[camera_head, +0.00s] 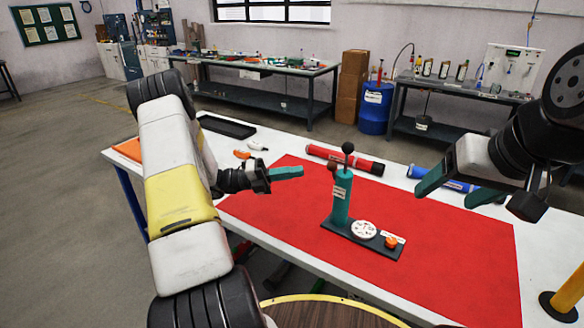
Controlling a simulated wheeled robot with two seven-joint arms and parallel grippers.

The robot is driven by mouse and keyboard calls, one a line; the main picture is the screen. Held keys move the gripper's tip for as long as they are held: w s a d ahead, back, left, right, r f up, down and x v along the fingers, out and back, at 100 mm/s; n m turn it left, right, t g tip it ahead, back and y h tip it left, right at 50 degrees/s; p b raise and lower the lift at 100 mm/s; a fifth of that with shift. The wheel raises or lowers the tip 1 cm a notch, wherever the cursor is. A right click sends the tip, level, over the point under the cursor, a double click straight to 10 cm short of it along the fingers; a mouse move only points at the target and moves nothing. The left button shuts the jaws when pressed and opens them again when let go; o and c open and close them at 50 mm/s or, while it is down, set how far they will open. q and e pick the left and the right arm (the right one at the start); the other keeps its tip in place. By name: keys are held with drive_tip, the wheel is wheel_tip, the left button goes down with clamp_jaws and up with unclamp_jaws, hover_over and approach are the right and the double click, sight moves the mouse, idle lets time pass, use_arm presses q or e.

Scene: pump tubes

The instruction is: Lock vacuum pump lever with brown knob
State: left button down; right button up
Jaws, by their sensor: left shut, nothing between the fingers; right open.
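The vacuum pump (341,198) is a teal upright cylinder on a dark base plate (334,228), standing on the red mat. A black ball knob (348,148) tops a short stem above it. A small brown knob (332,168) shows at the upper left of the cylinder; its lever is too small to make out. The base also carries a white round plate (364,229) and an orange knob (391,242). My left gripper (300,171) is shut and empty, left of the pump and apart from it. My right gripper (452,190) is open and empty, to the right of the pump.
The red mat (450,270) is clear around the pump. A red tube (340,158) and a blue tube (450,184) lie along its far side. A black tray (227,127) and small tools lie at the table's far left. A yellow post (568,292) stands at the right.

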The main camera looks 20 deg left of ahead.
sight(333, 172)
use_arm(q)
drive_tip(key=x, duration=0.6)
